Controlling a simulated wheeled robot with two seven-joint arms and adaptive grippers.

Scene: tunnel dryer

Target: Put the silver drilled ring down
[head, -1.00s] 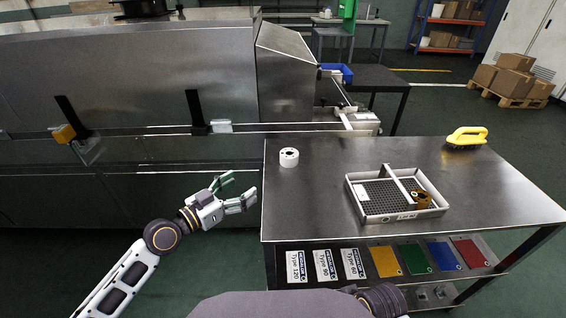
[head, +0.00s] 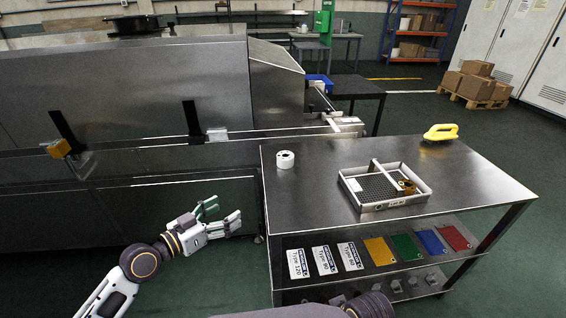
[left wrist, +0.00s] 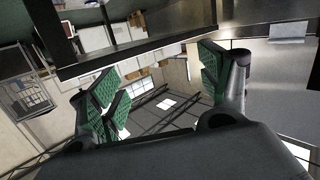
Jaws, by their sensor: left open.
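A short, pale silver ring (head: 285,159) with a dark hole in its top stands upright on the steel table, near its left end. My left gripper (head: 222,214) is open and empty, left of the table and apart from the ring. In the left wrist view its two green-padded fingers (left wrist: 165,88) are spread with nothing between them. The ring cannot be made out in the left wrist view. My right gripper is not in view.
On the table (head: 310,190), a divided tray (head: 396,204) holds a dark mat and a brass-coloured part (head: 407,187). A yellow brush (head: 441,132) lies at the back right. The conveyor dryer (head: 130,90) stands behind. Table space around the ring is clear.

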